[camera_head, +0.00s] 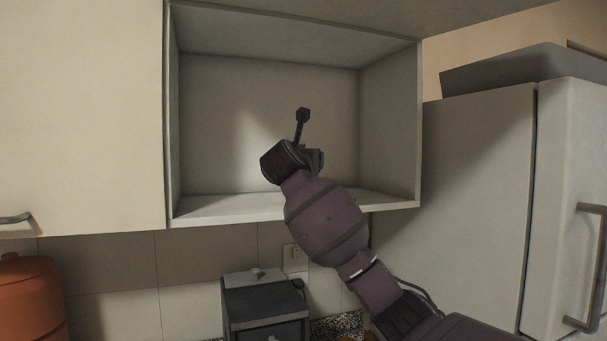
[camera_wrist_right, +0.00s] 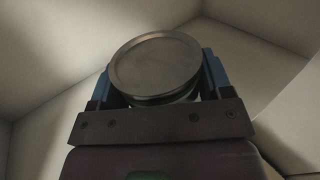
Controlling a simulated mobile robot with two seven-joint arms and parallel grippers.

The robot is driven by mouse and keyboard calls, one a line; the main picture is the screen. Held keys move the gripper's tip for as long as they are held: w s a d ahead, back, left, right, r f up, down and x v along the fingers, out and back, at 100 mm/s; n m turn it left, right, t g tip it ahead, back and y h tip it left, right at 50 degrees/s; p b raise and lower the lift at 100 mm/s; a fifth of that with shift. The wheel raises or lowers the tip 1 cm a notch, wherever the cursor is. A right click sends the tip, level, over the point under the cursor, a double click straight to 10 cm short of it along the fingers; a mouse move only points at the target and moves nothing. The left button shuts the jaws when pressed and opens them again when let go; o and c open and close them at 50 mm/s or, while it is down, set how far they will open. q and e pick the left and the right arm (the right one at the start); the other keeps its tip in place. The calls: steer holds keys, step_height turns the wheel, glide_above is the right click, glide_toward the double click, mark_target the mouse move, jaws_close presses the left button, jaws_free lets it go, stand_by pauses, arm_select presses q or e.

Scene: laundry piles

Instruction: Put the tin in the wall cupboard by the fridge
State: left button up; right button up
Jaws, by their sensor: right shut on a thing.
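The wall cupboard (camera_head: 265,120) is an open, empty-looking white box left of the fridge (camera_head: 460,190). My right arm reaches up into its opening from the lower right. My right gripper (camera_head: 317,158) is mostly hidden behind my wrist in the head view. In the right wrist view, my right gripper (camera_wrist_right: 160,82) is shut on the tin (camera_wrist_right: 155,62), a round can with a dull metal lid, between its two blue fingers. Pale cupboard walls surround it there. I cannot tell whether the tin touches the cupboard floor. My left gripper is not in view.
A closed cupboard door (camera_head: 80,115) adjoins the opening on the left. The cupboard's floor edge (camera_head: 225,210) lies below my wrist. A dark tray-like box (camera_head: 520,68) sits on the fridge. A dark appliance (camera_head: 265,305) and an orange pot (camera_head: 30,300) stand below.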

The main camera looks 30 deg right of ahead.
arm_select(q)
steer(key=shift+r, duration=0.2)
arm_select(e)
steer(key=shift+f, duration=1.55)
steer(key=o, duration=1.2)
steer(key=shift+f, duration=0.2)
steer(key=shift+r, duration=0.2)
arm_select(q)
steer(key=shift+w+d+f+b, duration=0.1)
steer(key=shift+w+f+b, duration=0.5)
steer(key=shift+b, duration=0.65)
arm_select(e)
steer(key=v, duration=1.2)
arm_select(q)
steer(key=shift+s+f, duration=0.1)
arm_select(e)
steer(key=shift+f, duration=0.1)
